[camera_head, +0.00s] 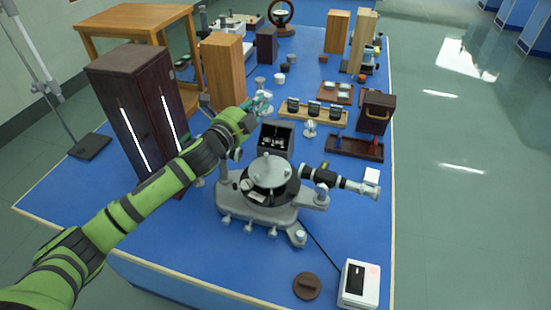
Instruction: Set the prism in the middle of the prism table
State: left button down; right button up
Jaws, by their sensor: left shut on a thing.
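My left gripper (252,108) reaches in from the left, past the spectrometer, and is above the bench behind it. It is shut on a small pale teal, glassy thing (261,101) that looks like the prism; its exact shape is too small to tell. The prism table (268,176) is the round silver disc on top of the grey spectrometer (259,213). No prism shows on the disc; a small upright fitting stands near its back edge. The gripper is up and behind the disc, apart from it. My right gripper is not in view.
A tall dark cabinet (130,105) with lit slits stands left, under my arm. An open dark box (275,138) stands right behind the spectrometer, whose telescope (340,180) points right. Wooden blocks and racks fill the back. A white device (358,284) and brown disc (307,286) lie in front.

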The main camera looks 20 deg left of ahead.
pick_arm(q)
jog(key=s+d+f, duration=0.1)
jog(key=s+f, duration=0.1)
jog(key=s, duration=0.1)
jog(key=s+d+f+p, duration=0.1)
jog(key=s+d+f, duration=0.1)
jog(key=s, duration=0.2)
jog(key=s+d+f+p, duration=0.1)
jog(key=s+f, duration=0.1)
jog(key=s, duration=0.1)
jog(key=shift+s+d+f, duration=0.15)
jog(key=shift+s+d, duration=0.05)
jog(key=shift+s, duration=0.2)
notch_tip(320, 180, down, 3)
jog(key=shift+f, duration=0.65)
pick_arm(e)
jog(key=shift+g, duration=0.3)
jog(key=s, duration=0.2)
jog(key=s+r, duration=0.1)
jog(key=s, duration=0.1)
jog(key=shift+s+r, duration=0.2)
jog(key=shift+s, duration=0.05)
